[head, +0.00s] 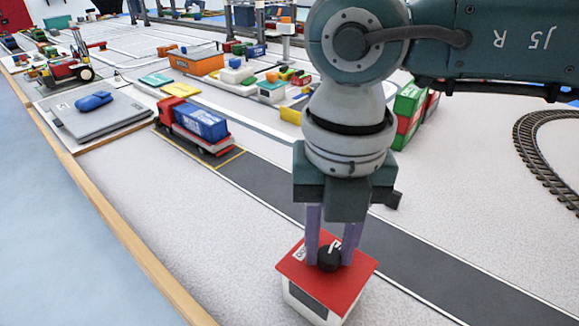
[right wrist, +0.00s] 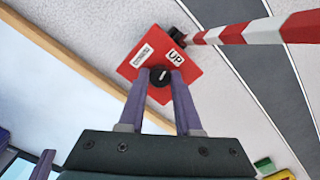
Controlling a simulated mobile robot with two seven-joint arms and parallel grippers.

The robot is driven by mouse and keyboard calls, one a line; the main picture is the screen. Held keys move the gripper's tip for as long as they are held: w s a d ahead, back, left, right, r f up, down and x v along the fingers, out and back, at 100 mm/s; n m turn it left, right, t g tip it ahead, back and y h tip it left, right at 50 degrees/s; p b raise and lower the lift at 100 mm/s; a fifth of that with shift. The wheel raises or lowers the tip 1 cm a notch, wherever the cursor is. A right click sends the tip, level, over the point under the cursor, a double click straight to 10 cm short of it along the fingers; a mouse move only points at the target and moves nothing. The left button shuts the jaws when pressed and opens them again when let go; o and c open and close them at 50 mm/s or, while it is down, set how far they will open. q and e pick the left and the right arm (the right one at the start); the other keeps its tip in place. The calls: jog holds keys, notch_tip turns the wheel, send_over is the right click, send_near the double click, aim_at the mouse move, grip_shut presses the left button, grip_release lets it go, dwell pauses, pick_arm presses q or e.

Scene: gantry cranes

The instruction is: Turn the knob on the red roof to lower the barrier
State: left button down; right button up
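The small booth with the red roof (head: 350,281) stands below my right gripper (head: 331,262) in the head view. A black knob (head: 329,258) sits on the roof. The purple fingers are on both sides of the knob and appear closed against it. In the right wrist view the knob (right wrist: 160,77) fills the gap between the fingertips (right wrist: 160,73). The roof bears an "UP" label (right wrist: 175,57) and another white label. The red-and-white barrier (right wrist: 240,32) runs from a black mount beside the roof and widens towards the camera, so it looks raised. My left gripper is not in view.
A dark road (head: 420,262) runs past the booth. A red truck with a blue container (head: 202,122) stands on it farther back. Stacked green and red containers (head: 408,112) are behind my arm. A curved track (head: 535,150) lies at right, a wooden table edge (head: 120,235) at left.

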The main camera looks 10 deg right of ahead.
grip_shut()
jog(key=shift+n, duration=0.3)
jog(key=n+b, duration=0.1)
jog(key=n, duration=0.1)
jog(key=shift+f+n+b, duration=0.1)
jog(key=shift+n+b, duration=0.25)
jog(key=shift+n, duration=0.05)
jog(key=n+b, duration=0.2)
jog(key=n, duration=0.1)
jog(key=shift+n, duration=0.4)
jog(key=n+b, duration=0.2)
jog(key=n, duration=0.2)
jog(key=shift+b, duration=0.35)
jog(key=shift+n+b, duration=0.95)
jog(key=shift+n, duration=0.75)
jog(key=shift+a+n, duration=0.1)
jog(key=shift+n, duration=0.2)
